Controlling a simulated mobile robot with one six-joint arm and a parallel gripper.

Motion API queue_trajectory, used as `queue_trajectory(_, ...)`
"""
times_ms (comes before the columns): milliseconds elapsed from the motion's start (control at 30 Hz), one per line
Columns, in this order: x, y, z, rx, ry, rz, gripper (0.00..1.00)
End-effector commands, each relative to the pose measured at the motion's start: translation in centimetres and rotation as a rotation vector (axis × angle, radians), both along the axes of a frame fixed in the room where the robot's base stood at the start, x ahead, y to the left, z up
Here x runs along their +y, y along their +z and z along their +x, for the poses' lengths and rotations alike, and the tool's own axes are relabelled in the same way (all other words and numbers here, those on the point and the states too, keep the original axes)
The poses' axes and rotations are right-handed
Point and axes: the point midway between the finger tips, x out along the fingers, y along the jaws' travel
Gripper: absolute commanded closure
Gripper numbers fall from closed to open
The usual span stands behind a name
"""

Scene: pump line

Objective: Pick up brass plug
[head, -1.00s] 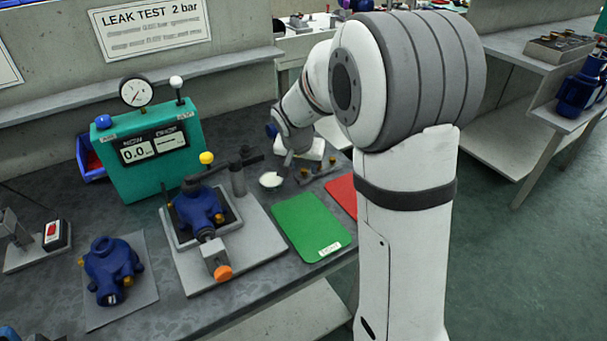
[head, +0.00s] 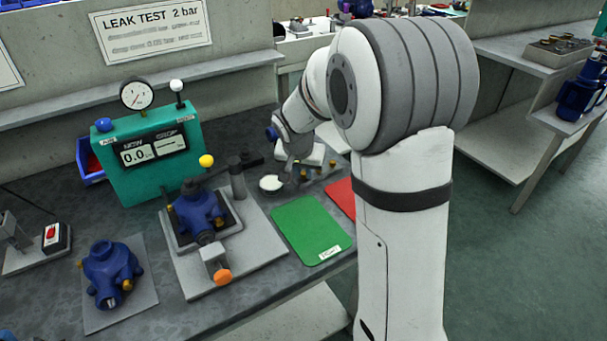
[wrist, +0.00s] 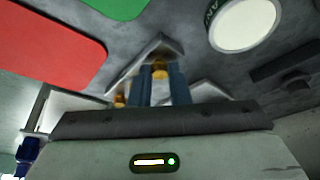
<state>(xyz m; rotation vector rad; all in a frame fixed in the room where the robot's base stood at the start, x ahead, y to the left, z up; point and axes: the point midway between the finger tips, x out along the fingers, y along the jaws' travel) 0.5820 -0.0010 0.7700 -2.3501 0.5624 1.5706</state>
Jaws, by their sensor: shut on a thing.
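In the wrist view, my gripper (wrist: 163,72) has its two blue fingers shut on a brass plug (wrist: 160,69), which shows between the fingertips. The plug is at a grey angled holder (wrist: 150,47); I cannot tell whether it still touches it. A second brass plug (wrist: 120,100) shows left of the fingers. In the head view, my gripper (head: 289,172) is low over the bench behind the green mat, beside the holder, and its fingertips are hard to make out. Brass plugs show there too, one at the holder's right end (head: 332,161).
A round white-topped dish (head: 271,183) stands close left of my gripper. A green mat (head: 312,230) and a red mat (head: 342,198) lie in front. The test fixture with a blue pump (head: 198,212) and the teal leak tester (head: 150,165) stand to the left.

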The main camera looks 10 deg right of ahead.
Motion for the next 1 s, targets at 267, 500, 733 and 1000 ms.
queue_trajectory(267,0.0,2.2,0.1,-0.004,-0.001,0.001,1.00)
queue_trajectory(500,0.0,7.1,0.1,-0.005,-0.001,0.001,1.00)
queue_trajectory(733,0.0,9.8,0.1,-0.002,-0.001,0.001,1.00)
queue_trajectory(1000,0.0,10.0,0.0,0.000,-0.001,0.000,1.00)
